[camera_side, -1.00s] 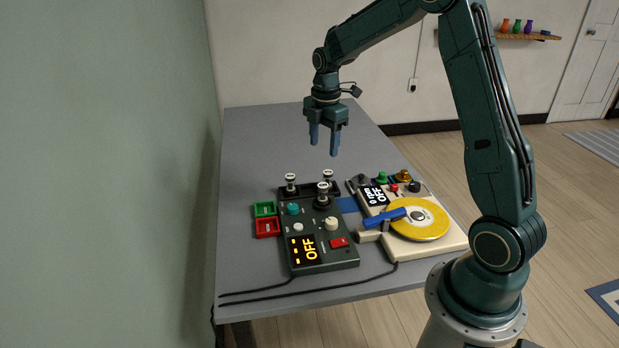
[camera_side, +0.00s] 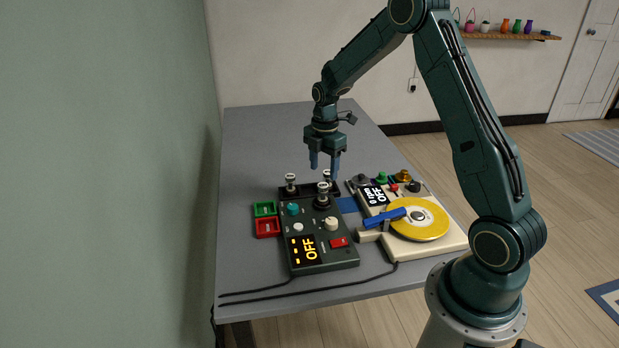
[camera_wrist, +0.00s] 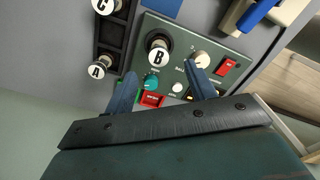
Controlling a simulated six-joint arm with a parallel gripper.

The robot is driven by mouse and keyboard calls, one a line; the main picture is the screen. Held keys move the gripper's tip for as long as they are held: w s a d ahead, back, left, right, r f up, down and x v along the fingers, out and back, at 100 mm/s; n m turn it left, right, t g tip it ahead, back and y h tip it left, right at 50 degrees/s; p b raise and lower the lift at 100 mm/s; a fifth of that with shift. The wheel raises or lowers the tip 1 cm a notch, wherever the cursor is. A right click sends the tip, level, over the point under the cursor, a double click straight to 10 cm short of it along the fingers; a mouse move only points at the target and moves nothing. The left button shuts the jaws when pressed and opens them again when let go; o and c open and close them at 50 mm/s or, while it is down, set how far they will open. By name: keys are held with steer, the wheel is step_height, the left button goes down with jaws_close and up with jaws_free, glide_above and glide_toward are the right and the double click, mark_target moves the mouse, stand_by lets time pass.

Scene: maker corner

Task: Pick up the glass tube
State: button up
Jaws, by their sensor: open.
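Three small upright tube-like pieces with pale round caps are in view, lettered in the wrist view. Tube B (camera_side: 323,194) stands in a round black socket on the dark control box; its cap shows in the wrist view (camera_wrist: 158,57). Tube A (camera_side: 290,183) and tube C (camera_side: 327,175) stand in a black rack behind the box; A (camera_wrist: 97,70) and C (camera_wrist: 103,5) also show in the wrist view. My gripper (camera_side: 324,168) is open and empty, pointing down above the tubes. In the wrist view, B's cap lies just beyond the gap between my fingertips (camera_wrist: 160,74).
The dark control box (camera_side: 325,258) reads OFF and has knobs and a red switch. Green (camera_side: 265,209) and red (camera_side: 267,228) trays sit left of it. A cream device with a yellow disc (camera_side: 420,222) and blue bar stands right. The table's far part is clear.

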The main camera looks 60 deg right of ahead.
mark_target(323, 186)
steer(key=shift+f, duration=1.1)
steer(key=shift+f, duration=0.1)
steer(key=shift+f, duration=2.5)
steer(key=c, duration=1)
